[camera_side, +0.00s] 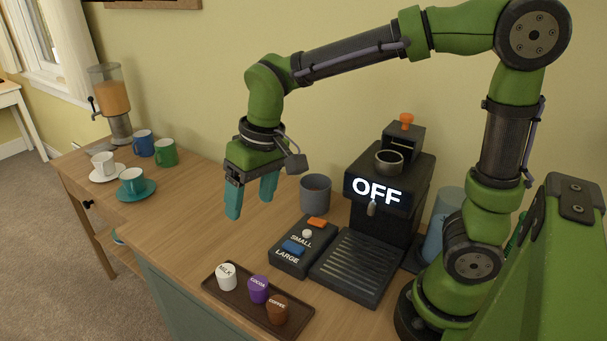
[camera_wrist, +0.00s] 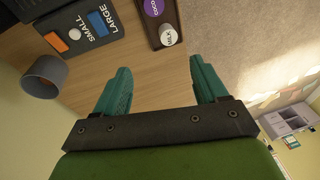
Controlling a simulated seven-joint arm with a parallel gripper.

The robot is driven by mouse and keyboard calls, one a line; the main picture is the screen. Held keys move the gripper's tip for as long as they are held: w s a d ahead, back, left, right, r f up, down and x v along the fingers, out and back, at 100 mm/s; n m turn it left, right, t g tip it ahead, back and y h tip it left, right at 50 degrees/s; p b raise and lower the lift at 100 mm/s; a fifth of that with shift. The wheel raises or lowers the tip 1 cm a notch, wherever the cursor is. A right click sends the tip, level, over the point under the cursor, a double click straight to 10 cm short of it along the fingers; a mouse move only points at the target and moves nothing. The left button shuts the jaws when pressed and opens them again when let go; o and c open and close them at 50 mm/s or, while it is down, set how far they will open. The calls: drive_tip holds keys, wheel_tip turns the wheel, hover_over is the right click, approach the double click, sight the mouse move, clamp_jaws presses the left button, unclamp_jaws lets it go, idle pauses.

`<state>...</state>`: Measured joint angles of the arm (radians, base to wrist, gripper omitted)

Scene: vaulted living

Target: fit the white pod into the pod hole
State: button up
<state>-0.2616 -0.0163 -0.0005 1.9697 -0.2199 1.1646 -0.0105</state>
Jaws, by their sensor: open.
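The white pod (camera_side: 227,277), labelled MILK, stands upright at the left end of a dark tray (camera_side: 289,327). It also shows near the top of the wrist view (camera_wrist: 168,38). The pod hole looks to be the round metal-rimmed opening (camera_side: 389,160) at the top front of the black coffee machine (camera_side: 407,222), whose display reads OFF. My gripper (camera_side: 252,200) is open and empty, pointing down above the table, behind and above the tray. In the wrist view its teal fingers (camera_wrist: 161,82) are apart with bare wood between them.
A purple COCOA pod (camera_side: 258,289) and a brown COFFEE pod (camera_side: 277,310) share the tray. A button box (camera_side: 303,248) and a grey cup (camera_side: 315,193) stand between my gripper and the machine. Cups and a juice dispenser (camera_side: 112,100) stand at the far left.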

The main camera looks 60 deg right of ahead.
drive_tip(key=w+a+f+g, duration=0.1)
drive_tip(key=w+a+f, duration=0.1)
drive_tip(key=w+a, duration=0.15)
drive_tip(key=h, duration=0.1)
hover_over(225, 271)
drive_tip(key=shift+g, duration=0.4)
drive_tip(key=f, duration=0.9)
drive_tip(key=shift+s+d+f, duration=0.1)
drive_tip(key=shift+d+f, duration=0.1)
drive_tip(key=shift+f, duration=0.05)
drive_tip(key=shift+a+f, duration=0.2)
drive_tip(key=shift+f, duration=2.85)
drive_tip(key=c, duration=1.1)
